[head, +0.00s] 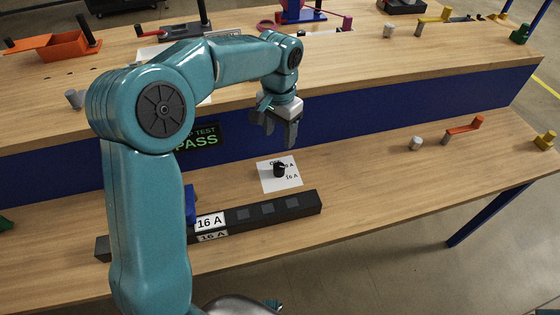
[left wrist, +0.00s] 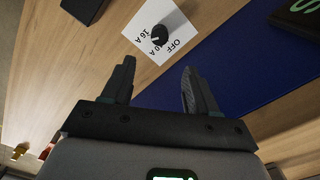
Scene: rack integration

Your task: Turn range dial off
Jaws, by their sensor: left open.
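The range dial (head: 279,169) is a small black knob on a white card (head: 268,187) printed with OFF, 10 A and 16 A, lying on the lower wooden bench. The dial also shows in the left wrist view (left wrist: 159,36), with a pale mark on its top; which label it points to is hard to tell. My left gripper (head: 280,142) is open and empty above and just behind the dial, apart from it. Its two fingers (left wrist: 158,80) show in the left wrist view with the dial beyond them. My right gripper is not in view.
A black power strip (head: 285,208) with 16 A labels lies in front of the card. A dark display (head: 200,137) reading PASS stands against the blue panel (head: 370,110) behind. A grey peg (head: 415,143) and orange-handled part (head: 464,126) stand right. Bench between is clear.

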